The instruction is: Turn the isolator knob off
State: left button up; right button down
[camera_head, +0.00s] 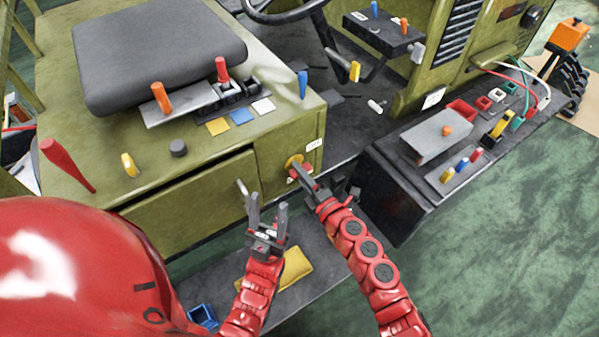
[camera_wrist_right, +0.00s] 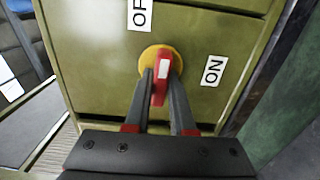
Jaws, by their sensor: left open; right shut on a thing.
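The isolator knob is a red handle on a yellow round base (camera_wrist_right: 150,55), on the olive panel at the chassis corner; its base also shows in the head view (camera_head: 292,160). Its white mark (camera_wrist_right: 163,69) stands nearly upright in the wrist view. The OFF label (camera_wrist_right: 140,13), partly cut off, lies above and slightly left of the knob; the ON label (camera_wrist_right: 213,71) lies to its right. My right gripper (camera_wrist_right: 163,88) is shut on the knob, one finger on each side. My left gripper (camera_head: 267,206) is open and empty, below and left of the knob.
A yellow pad (camera_head: 292,270) lies on the low dark step below. A dark box with switches (camera_head: 400,180) stands right of my right gripper. The green floor at right is clear.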

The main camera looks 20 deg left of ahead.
jog(key=c, duration=0.8)
grip_release()
jog(key=shift+d, duration=0.1)
jog(key=b+v, duration=0.3)
jog(key=v, duration=1.4)
jog(key=shift+s, duration=0.15)
jog(key=shift+d+f, duration=0.1)
